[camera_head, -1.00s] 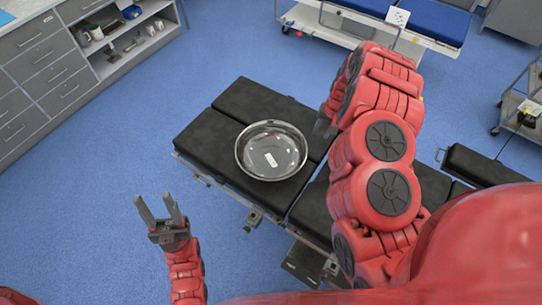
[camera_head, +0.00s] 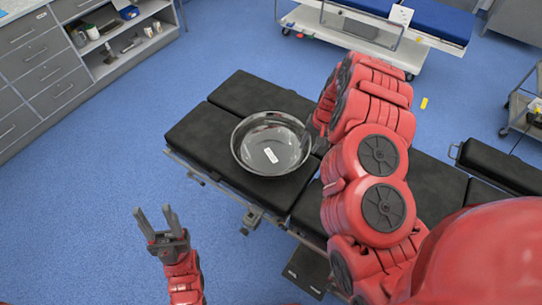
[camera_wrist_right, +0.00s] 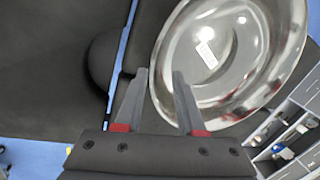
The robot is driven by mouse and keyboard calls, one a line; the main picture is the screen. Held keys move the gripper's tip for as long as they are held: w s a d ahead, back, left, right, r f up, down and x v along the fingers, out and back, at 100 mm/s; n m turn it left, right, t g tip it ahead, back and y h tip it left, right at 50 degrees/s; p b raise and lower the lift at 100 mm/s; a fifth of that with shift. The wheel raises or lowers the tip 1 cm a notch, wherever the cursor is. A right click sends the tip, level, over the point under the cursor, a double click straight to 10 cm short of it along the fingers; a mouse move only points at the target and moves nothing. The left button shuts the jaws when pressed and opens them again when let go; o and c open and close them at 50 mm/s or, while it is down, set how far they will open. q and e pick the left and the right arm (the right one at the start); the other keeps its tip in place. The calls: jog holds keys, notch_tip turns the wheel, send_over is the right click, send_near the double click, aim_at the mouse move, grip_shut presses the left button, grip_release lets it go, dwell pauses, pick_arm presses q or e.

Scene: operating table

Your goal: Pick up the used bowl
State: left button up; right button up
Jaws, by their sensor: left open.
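The used bowl, a shiny round metal bowl (camera_head: 271,143), sits upright on the black padded operating table (camera_head: 205,140). A small white label lies in it. In the right wrist view the bowl (camera_wrist_right: 235,60) fills the upper right. My right gripper (camera_wrist_right: 160,73) is open at the bowl's rim; in the picture the rim passes between its two fingers, but I cannot tell contact or depth. In the head view this gripper is mostly hidden by my right arm at the bowl's right side. My left gripper (camera_head: 153,210) is open and empty, over the floor left of the table.
Grey drawers and shelves (camera_head: 45,75) with cups stand at the upper left. A white-framed trolley with a blue top (camera_head: 430,20) is at the back, and another cart (camera_head: 522,105) at the right.

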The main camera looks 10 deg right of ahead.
aim_at(306, 151)
jog(key=x, duration=0.1)
jog(key=p+x, duration=0.1)
jog(key=x, duration=0.1)
jog(key=p+x, duration=0.1)
jog(key=shift+d+f, duration=0.25)
jog(key=shift+a+f, duration=0.15)
jog(key=shift+f, duration=0.15)
grip_shut()
dwell(1.1)
